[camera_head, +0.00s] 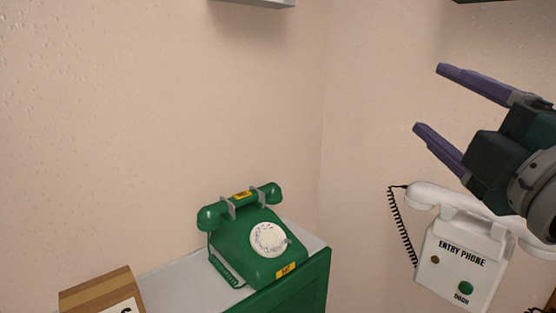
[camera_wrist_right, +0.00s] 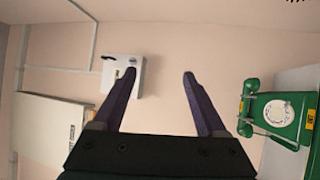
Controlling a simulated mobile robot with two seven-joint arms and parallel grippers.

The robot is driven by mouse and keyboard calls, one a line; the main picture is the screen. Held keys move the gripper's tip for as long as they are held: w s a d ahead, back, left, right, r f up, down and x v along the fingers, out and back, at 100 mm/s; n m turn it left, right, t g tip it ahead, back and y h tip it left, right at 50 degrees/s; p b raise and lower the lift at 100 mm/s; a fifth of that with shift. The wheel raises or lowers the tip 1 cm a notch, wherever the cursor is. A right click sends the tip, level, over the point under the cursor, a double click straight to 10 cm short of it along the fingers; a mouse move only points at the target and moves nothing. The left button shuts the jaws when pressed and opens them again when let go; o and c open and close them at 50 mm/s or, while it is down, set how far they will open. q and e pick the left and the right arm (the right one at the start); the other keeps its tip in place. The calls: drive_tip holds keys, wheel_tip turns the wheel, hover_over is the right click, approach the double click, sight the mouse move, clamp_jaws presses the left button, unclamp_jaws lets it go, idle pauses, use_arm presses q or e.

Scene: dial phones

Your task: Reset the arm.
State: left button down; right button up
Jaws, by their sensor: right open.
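My right gripper (camera_head: 428,98) comes in from the right in the head view, raised in front of the wall and above the white entry phone. Its two purple fingers are apart with nothing between them. The right wrist view also shows the open fingers (camera_wrist_right: 159,75). My left gripper is not in view.
A green dial phone (camera_head: 250,245) sits on a shelf with a green front (camera_head: 300,288), its handset on the cradle; it also shows in the right wrist view (camera_wrist_right: 275,113). A white entry phone (camera_head: 457,262) hangs on the right wall. A cardboard box (camera_head: 98,291) is at lower left.

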drive_tip(key=s+d+f+m+g+h, duration=0.6)
drive_tip(key=f+m, duration=0.4)
drive_tip(key=s+a+f+m+g+y, duration=0.25)
drive_tip(key=s+f+g, duration=0.3)
drive_tip(key=s, duration=0.45)
drive_tip(key=s+a+f+m+g+y, duration=0.1)
drive_tip(key=s+a+f+m+g, duration=0.1)
drive_tip(key=s+f+m+g, duration=0.45)
drive_tip(key=s+r+n+p, duration=0.1)
drive_tip(key=s+r+p, duration=0.1)
drive_tip(key=r+p, duration=1)
drive_tip(key=s+a+r+n+t+p, duration=0.1)
drive_tip(key=s+r+p, duration=0.1)
drive_tip(key=r+p, duration=1)
drive_tip(key=shift+s+p, duration=0.4)
drive_tip(key=shift+p, duration=0.2)
drive_tip(key=shift+c, duration=0.3)
